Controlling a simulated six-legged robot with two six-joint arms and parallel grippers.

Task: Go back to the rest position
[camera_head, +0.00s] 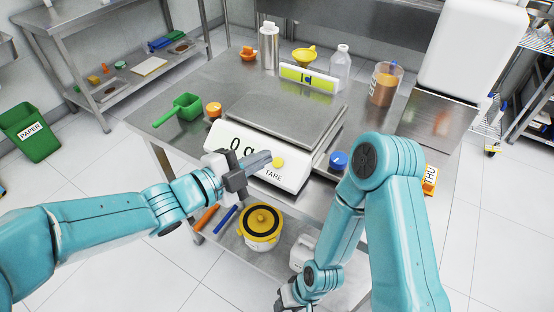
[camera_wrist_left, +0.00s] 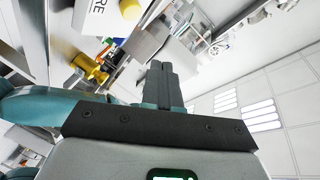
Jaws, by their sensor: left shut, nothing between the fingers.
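My left gripper (camera_head: 262,160) is shut and empty, in front of the scale's display panel, its fingertips close to the yellow TARE button (camera_head: 277,162). I cannot tell whether they touch it. In the left wrist view the two fingers (camera_wrist_left: 160,82) lie together with nothing between them, and the yellow button (camera_wrist_left: 130,8) shows at the top edge, apart from them. The scale (camera_head: 284,115) has a bare steel plate and reads 0 g. My right gripper (camera_head: 286,297) hangs low at the bottom edge, partly cut off; its fingers are unclear.
A yellow lidded pot (camera_head: 260,222), an orange marker (camera_head: 206,217) and a blue marker (camera_head: 226,218) lie below my left gripper. A blue cap (camera_head: 338,160) is right of the scale. A green scoop (camera_head: 182,107), a bottle (camera_head: 341,64) and a brown-filled beaker (camera_head: 384,88) stand around it.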

